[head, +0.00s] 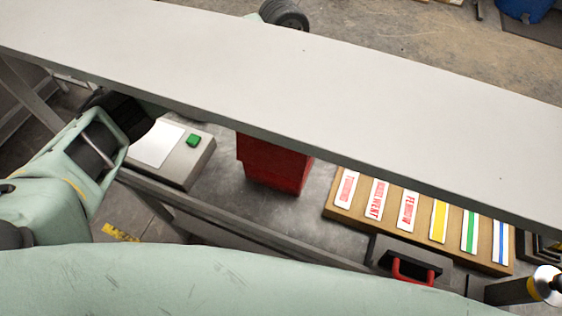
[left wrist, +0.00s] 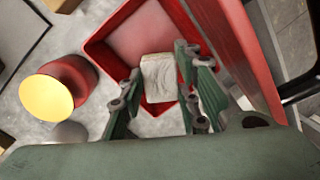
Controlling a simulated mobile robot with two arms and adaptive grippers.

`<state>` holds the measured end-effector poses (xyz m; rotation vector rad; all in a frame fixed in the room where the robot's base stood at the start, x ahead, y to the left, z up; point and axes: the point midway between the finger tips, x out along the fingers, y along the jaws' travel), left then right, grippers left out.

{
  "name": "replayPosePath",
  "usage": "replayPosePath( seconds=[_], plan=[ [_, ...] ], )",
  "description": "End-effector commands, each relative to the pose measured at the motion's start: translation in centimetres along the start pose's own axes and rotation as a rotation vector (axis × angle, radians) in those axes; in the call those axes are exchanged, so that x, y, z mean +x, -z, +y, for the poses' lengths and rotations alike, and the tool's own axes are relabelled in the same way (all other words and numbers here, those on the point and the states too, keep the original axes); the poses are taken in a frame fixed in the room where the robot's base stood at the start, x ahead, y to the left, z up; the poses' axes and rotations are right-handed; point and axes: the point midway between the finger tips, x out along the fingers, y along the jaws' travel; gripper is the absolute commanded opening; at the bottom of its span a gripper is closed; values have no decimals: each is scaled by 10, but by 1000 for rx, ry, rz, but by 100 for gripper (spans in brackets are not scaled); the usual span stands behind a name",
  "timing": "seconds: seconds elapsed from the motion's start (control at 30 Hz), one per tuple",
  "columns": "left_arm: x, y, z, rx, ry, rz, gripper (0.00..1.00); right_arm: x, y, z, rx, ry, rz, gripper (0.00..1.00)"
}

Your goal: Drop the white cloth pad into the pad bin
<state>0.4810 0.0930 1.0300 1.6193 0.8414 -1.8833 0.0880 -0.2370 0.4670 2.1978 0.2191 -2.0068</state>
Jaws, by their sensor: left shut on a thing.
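The white cloth pad (left wrist: 158,84) is a small pale block in the left wrist view. My left gripper (left wrist: 157,75) is shut on it, with a green finger on either side. The pad is seen over the inside of a red open-topped bin (left wrist: 118,27), apparently the pad bin. I cannot tell how far it is above the bin's floor. In the head view part of the red bin (head: 274,164) shows below a long grey beam, which hides its top, my left fingers and the pad. My right gripper is not in view.
The grey beam (head: 300,75) crosses above the bench. A control box with a green button (head: 193,140) is left of the bin. A board of labelled strips (head: 342,213) and a red-handled case (head: 412,270) are right. A yellow-topped red can (left wrist: 72,75) stands near the bin.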

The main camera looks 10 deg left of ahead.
Motion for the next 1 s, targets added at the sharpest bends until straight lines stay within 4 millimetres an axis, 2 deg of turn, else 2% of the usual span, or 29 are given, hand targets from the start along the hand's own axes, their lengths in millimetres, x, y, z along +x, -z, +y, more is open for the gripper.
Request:
replayPosePath(
  seconds=[0.17, 0.47, 0.5, 0.73, 1.0],
  plan=[
    [12, 2, 2, 5, 0, 0, 14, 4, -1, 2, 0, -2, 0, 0],
    [13, 2, 2, 6, 0, 1, 14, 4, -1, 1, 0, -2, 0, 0],
    [13, 2, 2, 6, 0, 1, 32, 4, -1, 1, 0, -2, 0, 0],
    [13, 2, 2, 6, 0, 1, 52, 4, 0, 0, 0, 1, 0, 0],
    [13, 2, 2, 6, 0, 1, 52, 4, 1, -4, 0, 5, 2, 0]
  ],
)
